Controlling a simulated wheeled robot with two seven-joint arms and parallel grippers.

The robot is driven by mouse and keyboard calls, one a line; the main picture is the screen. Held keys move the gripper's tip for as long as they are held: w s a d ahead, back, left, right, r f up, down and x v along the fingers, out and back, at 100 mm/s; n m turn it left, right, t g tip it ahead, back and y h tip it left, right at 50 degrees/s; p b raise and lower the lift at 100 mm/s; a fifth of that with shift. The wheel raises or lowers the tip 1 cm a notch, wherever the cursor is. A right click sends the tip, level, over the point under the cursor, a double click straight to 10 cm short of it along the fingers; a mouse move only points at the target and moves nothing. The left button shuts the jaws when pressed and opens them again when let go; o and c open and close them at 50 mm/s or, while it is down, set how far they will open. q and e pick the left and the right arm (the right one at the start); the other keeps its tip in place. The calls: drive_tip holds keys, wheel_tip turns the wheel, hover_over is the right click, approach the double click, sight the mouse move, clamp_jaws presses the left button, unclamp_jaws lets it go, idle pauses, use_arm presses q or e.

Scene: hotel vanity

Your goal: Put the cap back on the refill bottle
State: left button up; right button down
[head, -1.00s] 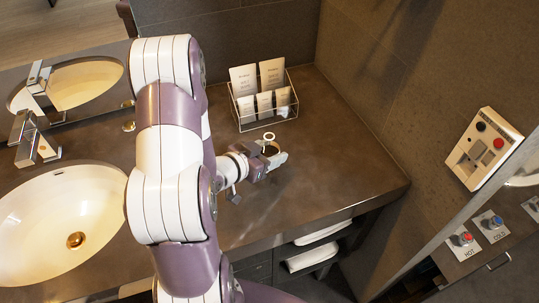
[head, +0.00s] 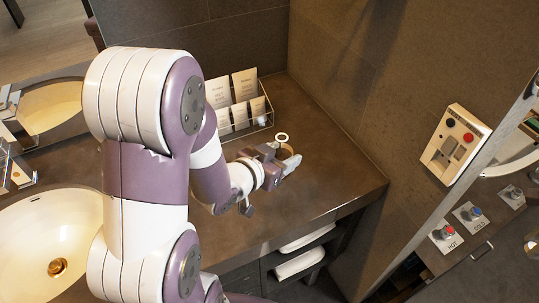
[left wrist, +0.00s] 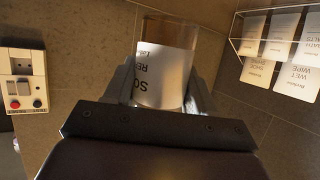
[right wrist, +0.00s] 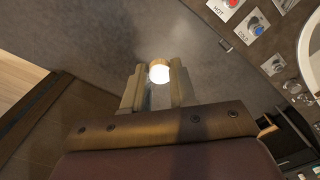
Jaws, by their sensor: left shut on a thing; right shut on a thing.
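My left gripper (head: 283,158) is over the counter, right of the card rack, in the head view. In the left wrist view, my left gripper (left wrist: 163,98) is shut on the clear refill bottle (left wrist: 170,32), whose white label reads upside down there. In the head view a pale ring (head: 281,137), seemingly the bottle's mouth, shows above the gripper; most of the bottle is hidden. My right gripper shows only in the right wrist view (right wrist: 158,88), shut on a small round cap (right wrist: 159,71) with a bright white face. Bottle and cap are apart.
The wire rack (head: 262,123) with cards stands at the back of the dark counter (head: 335,172). A basin (head: 35,225) is at left. A wall panel (head: 455,145) and hot and cold knobs (head: 445,233) are at right. Bare counter lies right of the left gripper.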

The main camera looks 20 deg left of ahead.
use_arm(q)
drive_tip(key=shift+s+d+r, duration=0.1)
drive_tip(key=shift+d+r, duration=0.3)
drive_tip(key=shift+d, duration=0.3)
drive_tip(key=shift+d+r, duration=0.4)
drive_tip(key=shift+d, duration=0.25)
drive_tip(key=o, duration=0.5)
drive_tip(key=c, duration=0.9)
